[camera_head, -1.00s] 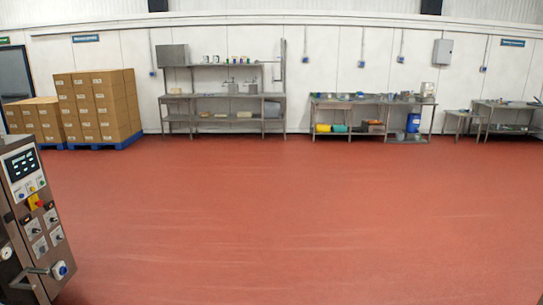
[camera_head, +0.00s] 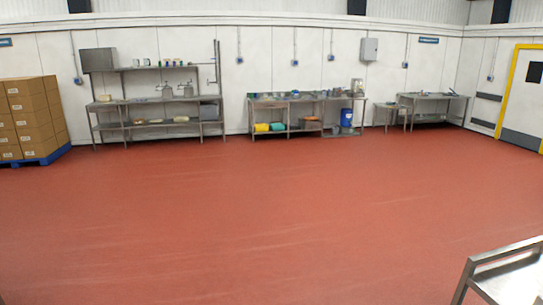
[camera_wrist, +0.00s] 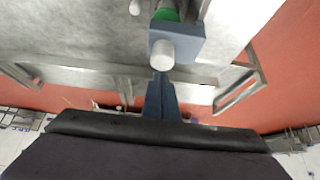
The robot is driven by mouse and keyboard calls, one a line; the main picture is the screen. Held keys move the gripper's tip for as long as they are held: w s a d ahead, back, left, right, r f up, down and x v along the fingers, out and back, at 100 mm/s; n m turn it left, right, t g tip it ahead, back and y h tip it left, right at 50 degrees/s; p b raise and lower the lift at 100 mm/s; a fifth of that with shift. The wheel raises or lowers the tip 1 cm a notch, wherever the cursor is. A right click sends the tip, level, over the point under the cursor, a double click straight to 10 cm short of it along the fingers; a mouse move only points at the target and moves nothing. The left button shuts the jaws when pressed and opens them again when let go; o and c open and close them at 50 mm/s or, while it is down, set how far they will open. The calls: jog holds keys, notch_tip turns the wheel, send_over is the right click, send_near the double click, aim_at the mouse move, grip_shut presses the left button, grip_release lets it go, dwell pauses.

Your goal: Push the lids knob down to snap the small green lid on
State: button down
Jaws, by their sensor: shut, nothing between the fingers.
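In the wrist view, my gripper (camera_wrist: 160,76) has its narrow blue-grey fingers together, with nothing seen between them. Just beyond the fingertips is a blue-grey block (camera_wrist: 192,43) with a pale rounded knob-like cylinder (camera_wrist: 163,54) in front of it. A small green piece (camera_wrist: 168,11) shows behind the block at the top edge, mostly hidden. I cannot tell whether this green piece is the lid, or whether the fingertips touch the block. The head view shows neither the gripper nor these pieces.
A metal table corner (camera_head: 510,270) stands at the lower right of the head view. Workbenches (camera_head: 300,98) line the back wall, and stacked boxes (camera_head: 28,115) stand on a blue pallet at left. The red floor (camera_head: 240,220) between is clear.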

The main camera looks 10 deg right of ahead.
jog(key=shift+r+p, duration=1.25)
jog(key=shift+r, duration=0.65)
jog(key=w+a+f+n+t+y+b, duration=0.25)
jog(key=w+a+n, duration=0.25)
jog(key=w+a, duration=1.25)
jog(key=w+a+f+n+y+b, duration=0.1)
jog(key=w+a+n, duration=0.1)
jog(key=w+a, duration=0.5)
jog(key=w+a+f+n+y+b, duration=0.1)
jog(key=w+a+n, duration=0.15)
jog(key=a, duration=0.95)
jog(key=s+a+f+n+g+y+b, duration=0.1)
jog(key=s+a+f+n, duration=0.1)
jog(key=a, duration=0.9)
jog(key=s+a+f+n+y+b, duration=0.1)
jog(key=a+f+n+b, duration=0.15)
jog(key=a, duration=0.85)
jog(key=s+a+f+n+g, duration=0.1)
jog(key=s+a+f+n, duration=0.3)
jog(key=s+a, duration=0.7)
jog(key=shift+s+a+f+b, duration=0.35)
jog(key=shift+s+f, duration=0.2)
jog(key=shift+s, duration=0.2)
